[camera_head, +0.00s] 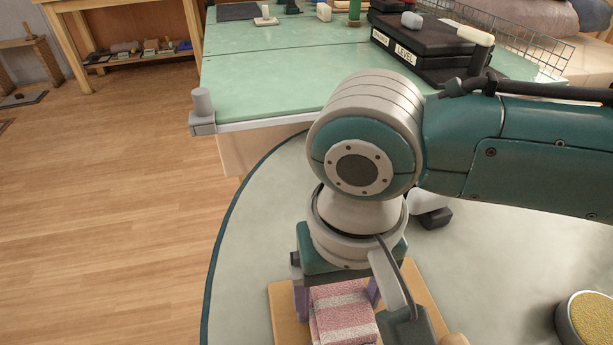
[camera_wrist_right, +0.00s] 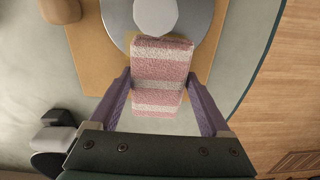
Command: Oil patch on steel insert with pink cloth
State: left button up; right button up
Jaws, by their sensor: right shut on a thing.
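The pink-and-white striped cloth (camera_head: 342,322) is a folded pad between the purple fingers of my right gripper (camera_head: 338,296). The right wrist view shows the gripper shut on the cloth (camera_wrist_right: 160,72), which sticks out beyond the fingertips over a wooden board (camera_wrist_right: 90,60). A round grey steel insert (camera_wrist_right: 120,14) lies on that board, partly hidden behind the cloth. A paler round shape (camera_wrist_right: 155,14) shows over the insert at the picture's top edge. I cannot tell an oil patch. In the head view the insert is hidden. My left gripper is not in view.
The board (camera_head: 284,302) lies on a round pale table. A tin with yellow contents (camera_head: 590,318) stands at the right. A black-and-white object (camera_head: 433,217) lies behind my wrist. A green workbench (camera_head: 265,80) with a black box (camera_head: 420,52) stands beyond.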

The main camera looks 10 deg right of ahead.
jog(key=shift+d+f+p, duration=0.2)
jog(key=shift+d+p, duration=0.35)
jog(key=shift+d, duration=0.55)
jog(key=shift+a, duration=0.25)
jog(key=shift+a, duration=0.25)
jog(key=shift+a+r, duration=0.1)
jog(key=shift+a, duration=0.6)
jog(key=shift+s+d+r+p, duration=0.1)
jog(key=shift+d+r+p, duration=0.1)
jog(key=shift+d+p, duration=0.3)
jog(key=shift+d, duration=0.1)
